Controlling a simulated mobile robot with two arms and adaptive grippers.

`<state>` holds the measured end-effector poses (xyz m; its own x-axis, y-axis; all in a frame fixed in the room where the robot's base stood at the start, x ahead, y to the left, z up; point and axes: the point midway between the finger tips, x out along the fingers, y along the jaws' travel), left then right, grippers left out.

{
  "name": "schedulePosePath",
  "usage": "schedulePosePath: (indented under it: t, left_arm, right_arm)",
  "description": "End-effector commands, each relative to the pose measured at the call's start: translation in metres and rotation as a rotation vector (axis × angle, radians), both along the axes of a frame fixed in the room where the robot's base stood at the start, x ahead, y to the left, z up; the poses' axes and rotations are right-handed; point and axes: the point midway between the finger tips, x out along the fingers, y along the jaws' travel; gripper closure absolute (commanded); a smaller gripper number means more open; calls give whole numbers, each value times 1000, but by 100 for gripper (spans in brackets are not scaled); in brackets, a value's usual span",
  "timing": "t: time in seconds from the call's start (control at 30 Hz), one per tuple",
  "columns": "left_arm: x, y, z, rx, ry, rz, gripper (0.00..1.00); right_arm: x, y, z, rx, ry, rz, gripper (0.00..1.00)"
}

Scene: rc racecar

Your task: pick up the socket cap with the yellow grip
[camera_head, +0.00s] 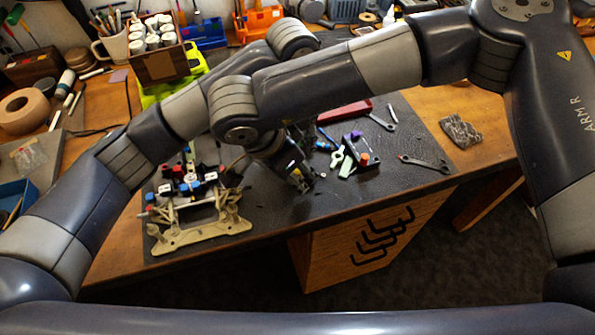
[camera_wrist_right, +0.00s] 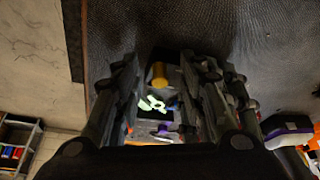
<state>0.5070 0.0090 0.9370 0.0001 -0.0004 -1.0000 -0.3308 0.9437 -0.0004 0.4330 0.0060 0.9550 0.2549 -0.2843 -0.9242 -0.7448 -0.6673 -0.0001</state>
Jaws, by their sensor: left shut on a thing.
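The socket cap's yellow grip (camera_wrist_right: 158,75) shows as a short cylinder between the fingers of my right gripper (camera_wrist_right: 166,95) in the right wrist view, with open space around it. In the head view an orange-yellow cylinder (camera_head: 366,158) on the dark mat looks like the same piece. My right gripper (camera_head: 300,178) is open and points down over the mat, left of that cylinder. My left arm reaches in from the left, and its gripper is hidden behind my right forearm.
A white part (camera_head: 337,157), a green part (camera_head: 346,166) and a purple part (camera_head: 356,135) lie close to the cylinder. The car chassis (camera_head: 200,222) sits on the left of the mat (camera_head: 300,212). A wrench (camera_head: 425,162) lies right; the mat's front middle is clear.

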Motion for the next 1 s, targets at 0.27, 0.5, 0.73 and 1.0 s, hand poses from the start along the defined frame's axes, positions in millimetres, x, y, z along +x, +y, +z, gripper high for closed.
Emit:
schedulePosePath:
  t: [0.27,0.5,0.73,1.0]
  left_arm:
    - [0,0,0,1,0,0,90]
    - [0,0,0,1,0,0,90]
    - [0,0,0,1,0,0,90]
    - [0,0,0,1,0,0,90]
  right_arm:
    - [0,0,0,-1,-1,0,91]
    - [0,0,0,-1,-1,0,95]
    - [0,0,5,0,-2,-1,95]
    - [-29,-10,16,-3,1,6,95]
